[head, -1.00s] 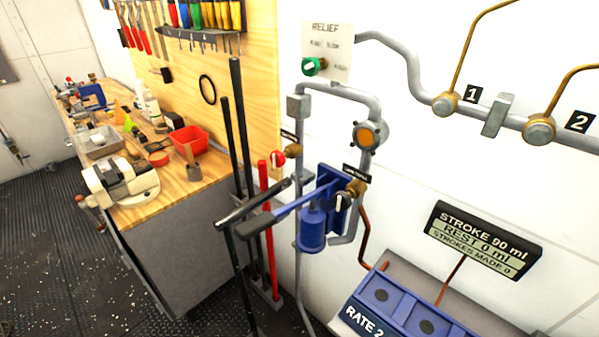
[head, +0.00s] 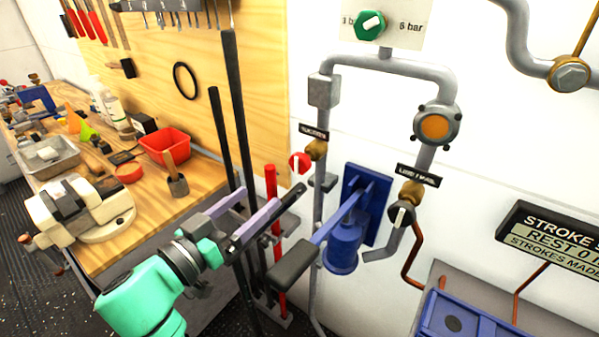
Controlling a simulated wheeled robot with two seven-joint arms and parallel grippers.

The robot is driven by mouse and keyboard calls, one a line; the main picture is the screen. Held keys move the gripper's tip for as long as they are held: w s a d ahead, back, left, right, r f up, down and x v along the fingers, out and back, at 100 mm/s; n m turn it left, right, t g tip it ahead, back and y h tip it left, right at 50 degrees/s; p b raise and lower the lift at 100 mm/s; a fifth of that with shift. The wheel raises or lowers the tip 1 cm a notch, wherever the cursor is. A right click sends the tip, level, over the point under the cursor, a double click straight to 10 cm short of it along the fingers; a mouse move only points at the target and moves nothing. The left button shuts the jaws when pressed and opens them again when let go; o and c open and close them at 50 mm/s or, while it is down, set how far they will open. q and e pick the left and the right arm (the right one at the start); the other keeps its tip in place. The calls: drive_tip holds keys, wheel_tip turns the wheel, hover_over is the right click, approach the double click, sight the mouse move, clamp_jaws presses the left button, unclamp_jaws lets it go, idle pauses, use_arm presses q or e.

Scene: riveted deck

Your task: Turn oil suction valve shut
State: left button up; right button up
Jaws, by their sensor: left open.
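My right gripper is out of view.
A blue hand pump (head: 343,248) with a black-gripped lever (head: 293,266) is close right of my gripper. A second valve (head: 402,214) is further right. Tall black bars (head: 238,120) and a red bar (head: 271,180) stand behind the gripper. The workbench (head: 190,190) is at left.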

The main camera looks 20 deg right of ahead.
sight(296, 166)
use_arm(q)
drive_tip(key=p+x, duration=0.1)
drive_tip(key=x, duration=0.5)
drive_tip(key=p+x, duration=0.2)
drive_tip(key=x, duration=0.5)
drive_tip(key=shift+d+r, duration=0.25)
drive_tip(key=shift+d, duration=0.1)
drive_tip(key=shift+w+d, duration=0.35)
drive_tip(key=shift+d, duration=0.05)
drive_tip(key=shift+a, duration=0.1)
drive_tip(key=c, duration=1.4)
